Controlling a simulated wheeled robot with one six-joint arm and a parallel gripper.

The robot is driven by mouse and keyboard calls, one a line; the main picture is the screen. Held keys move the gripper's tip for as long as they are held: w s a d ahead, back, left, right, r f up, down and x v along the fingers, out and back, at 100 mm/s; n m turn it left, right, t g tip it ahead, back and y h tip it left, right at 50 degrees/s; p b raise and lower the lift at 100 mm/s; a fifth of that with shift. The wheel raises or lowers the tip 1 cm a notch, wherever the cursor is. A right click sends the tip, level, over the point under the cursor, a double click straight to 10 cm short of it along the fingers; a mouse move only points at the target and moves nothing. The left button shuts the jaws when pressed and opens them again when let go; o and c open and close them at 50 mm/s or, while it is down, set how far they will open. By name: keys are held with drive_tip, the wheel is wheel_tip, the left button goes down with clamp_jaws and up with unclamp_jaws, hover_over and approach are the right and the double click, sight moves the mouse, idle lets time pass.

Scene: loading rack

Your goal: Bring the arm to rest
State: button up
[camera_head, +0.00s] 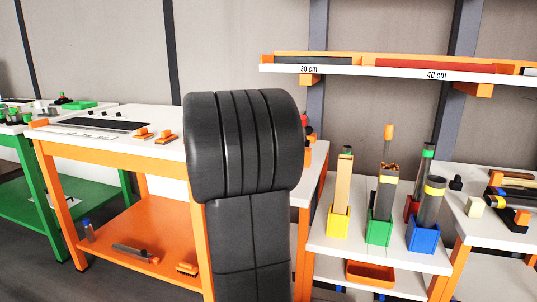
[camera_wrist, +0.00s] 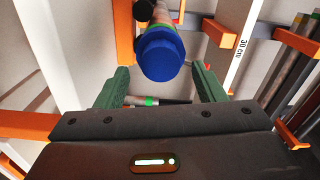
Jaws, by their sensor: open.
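My gripper (camera_wrist: 163,78) shows in the wrist view with its two green fingers wide apart. A round bar with a blue end cap (camera_wrist: 161,56) shows between and beyond the fingertips, with clear space on both sides of it. I cannot tell how far it is from the fingers. My dark arm fills the middle of the head view, and my gripper is hidden there.
Right of my arm, a white-topped rack holds yellow (camera_head: 338,223), green (camera_head: 379,228) and blue (camera_head: 420,234) bins with upright bars. A shelf (camera_head: 400,70) hangs above. An orange table (camera_head: 75,150) and a green table (camera_head: 40,195) stand left.

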drive_tip(key=x, duration=0.7)
drive_tip(key=shift+w+d+b, duration=0.1)
drive_tip(key=shift+w+b, duration=0.1)
drive_tip(key=shift+b, duration=0.1)
drive_tip(key=shift+s, duration=0.1)
